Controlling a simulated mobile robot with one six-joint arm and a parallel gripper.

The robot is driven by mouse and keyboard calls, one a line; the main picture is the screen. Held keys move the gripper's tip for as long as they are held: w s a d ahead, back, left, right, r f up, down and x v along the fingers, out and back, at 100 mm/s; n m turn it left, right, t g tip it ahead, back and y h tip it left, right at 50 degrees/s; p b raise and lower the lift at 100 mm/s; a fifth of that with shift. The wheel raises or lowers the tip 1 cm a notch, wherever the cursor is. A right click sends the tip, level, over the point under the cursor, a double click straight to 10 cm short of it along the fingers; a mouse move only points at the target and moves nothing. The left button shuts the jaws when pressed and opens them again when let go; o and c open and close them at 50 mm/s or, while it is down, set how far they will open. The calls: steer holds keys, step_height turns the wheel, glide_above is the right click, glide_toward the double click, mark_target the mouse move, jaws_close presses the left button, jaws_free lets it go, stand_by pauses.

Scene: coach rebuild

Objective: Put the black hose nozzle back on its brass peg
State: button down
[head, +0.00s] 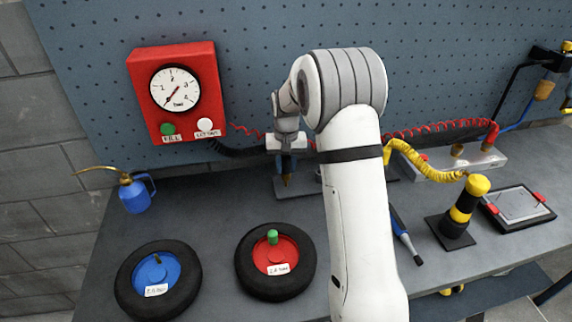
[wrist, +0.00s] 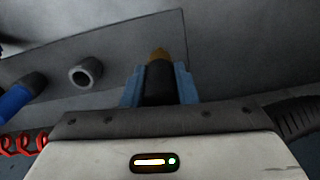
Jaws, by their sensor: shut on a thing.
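My gripper (head: 287,170) is low over the bench near the pegboard, pointing down. In the wrist view its blue fingers (wrist: 158,88) are shut on the black nozzle (wrist: 158,84). A brass-coloured end (wrist: 159,55) shows beyond the black part; I cannot tell whether it is the nozzle's tip or the peg. It also shows below the fingers in the head view. A black hose (head: 240,152) runs from the red gauge box (head: 209,66) toward my gripper. It also shows at the right of the wrist view (wrist: 294,116).
A grey plate (wrist: 55,67) with a hollow grey stub (wrist: 86,73) lies near the nozzle. A blue wheel (head: 135,279), a red wheel (head: 253,280) and a blue oil can (head: 135,197) stand left. A yellow-black post (head: 462,211) and framed tablet (head: 517,207) stand right. My arm hides the bench's middle.

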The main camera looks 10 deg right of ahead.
mark_target(286, 157)
steer(key=shift+f+b, duration=0.7)
steer(key=shift+f, duration=0.4)
steer(key=c, duration=1.1)
jaws_free()
steer(key=shift+o, duration=0.2)
steer(key=shift+r, duration=0.1)
step_height(286, 157, up, 7)
steer(key=shift+r+b, duration=0.2)
steer(key=shift+b, duration=0.15)
steer(key=shift+s+r, duration=0.15)
steer(key=shift+r, duration=0.2)
steer(key=s+r+t, duration=0.1)
steer(key=s+r, duration=0.3)
steer(key=s, duration=0.4)
steer(key=s+r+t, duration=0.1)
steer(key=s+r, duration=0.2)
steer(key=s, duration=0.5)
steer(key=s+f+n+t, duration=0.1)
steer(key=s+f, duration=0.1)
steer(key=s, duration=1.4)
steer(key=shift+s+n, duration=0.3)
